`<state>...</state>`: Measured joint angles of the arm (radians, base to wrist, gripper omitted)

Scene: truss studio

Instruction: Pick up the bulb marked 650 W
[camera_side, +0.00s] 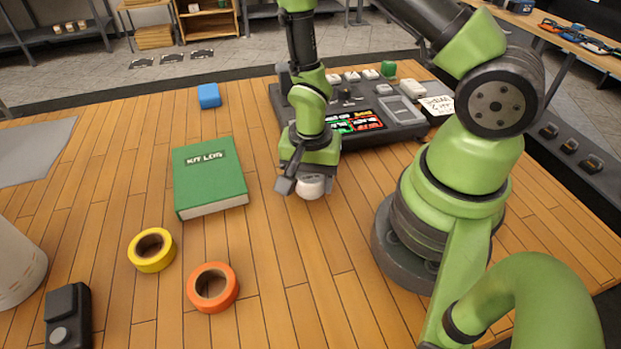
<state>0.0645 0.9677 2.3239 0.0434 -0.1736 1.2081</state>
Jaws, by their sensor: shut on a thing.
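My gripper (299,186) points down over the wooden table, in front of the grey tray. It is shut on a small whitish rounded thing (311,187), which looks like a bulb. No marking on it can be read at this size, so I cannot tell whether it is the 650 W one. I cannot tell whether it touches the table. Several small white pieces (352,76) sit at the back of the dark grey tray (375,133); their markings are too small to read.
A green kit log book (209,180) lies left of my gripper. A yellow tape roll (137,259) and an orange tape roll (213,307) lie in front. A blue block (209,95) stands behind. A black device (68,318) is at front left. The middle front table is clear.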

